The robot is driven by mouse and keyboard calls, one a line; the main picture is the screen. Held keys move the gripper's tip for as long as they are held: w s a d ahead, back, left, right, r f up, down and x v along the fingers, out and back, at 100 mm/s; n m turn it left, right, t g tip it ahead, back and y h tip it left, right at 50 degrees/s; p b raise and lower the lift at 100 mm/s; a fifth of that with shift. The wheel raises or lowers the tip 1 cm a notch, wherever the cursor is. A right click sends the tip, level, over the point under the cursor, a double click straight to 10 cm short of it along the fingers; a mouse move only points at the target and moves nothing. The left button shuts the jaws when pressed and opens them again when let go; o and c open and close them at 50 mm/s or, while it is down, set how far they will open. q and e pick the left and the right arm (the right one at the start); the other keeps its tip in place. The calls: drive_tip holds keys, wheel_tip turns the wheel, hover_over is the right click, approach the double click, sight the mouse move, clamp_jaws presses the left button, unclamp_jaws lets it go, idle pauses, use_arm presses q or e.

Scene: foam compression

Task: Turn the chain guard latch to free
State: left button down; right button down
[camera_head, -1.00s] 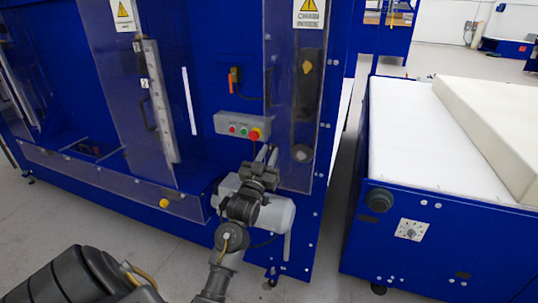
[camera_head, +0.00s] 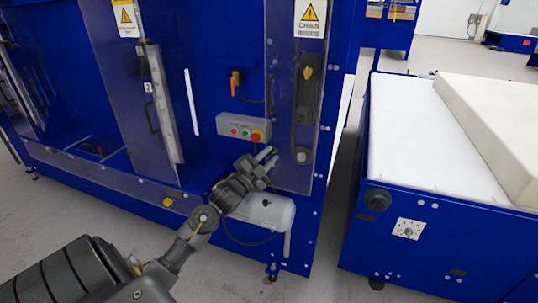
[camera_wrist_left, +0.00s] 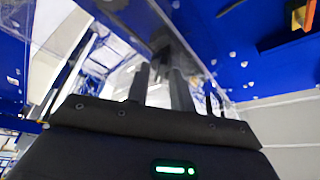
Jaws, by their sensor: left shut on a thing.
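The clear chain guard (camera_head: 290,172) stands upright on the right end of the blue machine, under a chain warning sign. A yellow latch-like knob (camera_head: 307,72) shows on its upper part; its setting is too small to tell. My left gripper (camera_head: 268,154) is by the guard's lower left edge, well below that knob, leaning up and right. Its two fingers also show in the left wrist view (camera_wrist_left: 158,88). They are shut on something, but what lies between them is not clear. My right gripper is not in view.
A grey button box (camera_head: 243,128) with a red stop button sits just above my left gripper. A grey motor-like cylinder (camera_head: 270,212) lies below it. A blue table (camera_head: 440,235) with white foam (camera_head: 488,115) stands to the right, across a narrow gap.

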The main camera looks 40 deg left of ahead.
use_arm(q)
drive_tip(key=m, duration=0.2)
drive_tip(key=m+g+h+p, duration=0.1)
drive_tip(key=m, duration=0.2)
drive_tip(key=shift+r, duration=0.2)
drive_tip(key=shift+m+g+p, duration=0.6)
drive_tip(key=shift+m+g, duration=0.2)
drive_tip(key=shift+m, duration=0.6)
drive_tip(key=c, duration=1.5)
unclamp_jaws()
drive_tip(key=shift+w, duration=0.1)
drive_tip(key=shift+s+a+b, duration=0.2)
drive_tip(key=shift+s+b, duration=0.5)
drive_tip(key=shift+s, duration=2)
drive_tip(key=shift+s+a+b, duration=0.15)
drive_tip(key=shift+s+b, duration=0.5)
drive_tip(key=shift+s, duration=2.05)
